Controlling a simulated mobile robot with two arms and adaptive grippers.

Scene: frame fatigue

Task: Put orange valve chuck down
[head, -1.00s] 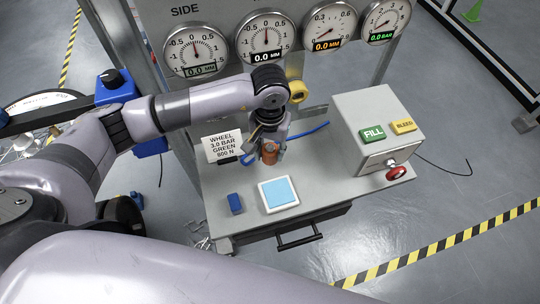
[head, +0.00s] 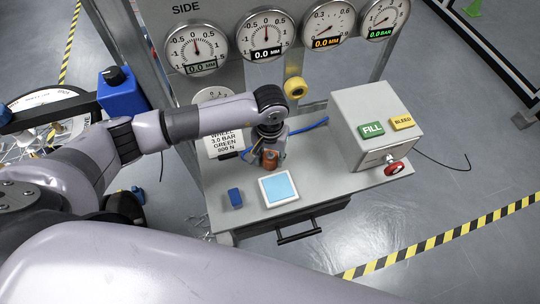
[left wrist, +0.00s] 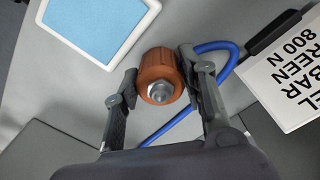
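The orange valve chuck (head: 270,159) is a short ribbed orange-brown cylinder with a metal nozzle. It also shows in the left wrist view (left wrist: 160,77), nozzle toward the camera. My left gripper (head: 268,154) points down over the bench and has its fingers on either side of the chuck; in the left wrist view the gripper (left wrist: 158,80) appears closed on it. I cannot tell whether the chuck touches the bench top. A blue hose (left wrist: 216,46) runs beside the right finger. My right gripper is not in view.
A white-framed light-blue pad (head: 279,187) and a small blue block (head: 235,198) lie in front of the gripper. A control box (head: 372,125) with FILL and BLEED buttons stands right. A sign (head: 222,144) stands left, dials behind. Bench top (head: 325,180) right of the pad is bare.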

